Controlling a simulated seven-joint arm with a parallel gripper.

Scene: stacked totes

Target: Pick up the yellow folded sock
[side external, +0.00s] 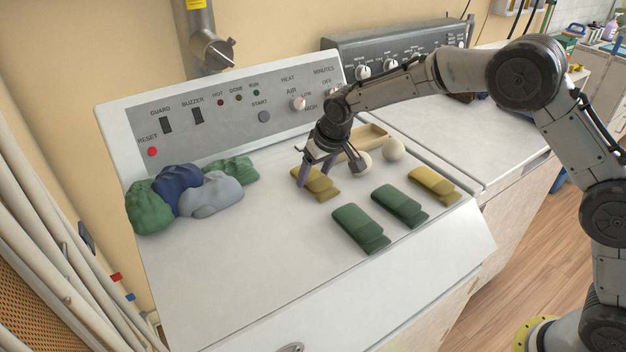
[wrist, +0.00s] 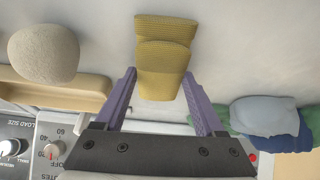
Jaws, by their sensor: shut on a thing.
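A yellow folded sock (side external: 318,186) lies at the middle of the white machine top, at or very near the surface. My gripper (side external: 315,174) is over it, pointing down, with its purple fingers on either side and shut on the sock. In the wrist view the ribbed yellow sock (wrist: 163,60) sits between the two fingers of my gripper (wrist: 159,74). A second yellow folded sock (side external: 434,185) lies apart at the right edge of the top.
Two green folded socks (side external: 360,228) (side external: 399,206) lie in front to the right. Two pale balls (side external: 361,162) (side external: 393,149) and a tan tray (side external: 374,135) are close behind my gripper. Crumpled clothes (side external: 213,194) lie at left, before the control panel (side external: 232,105). The front left is clear.

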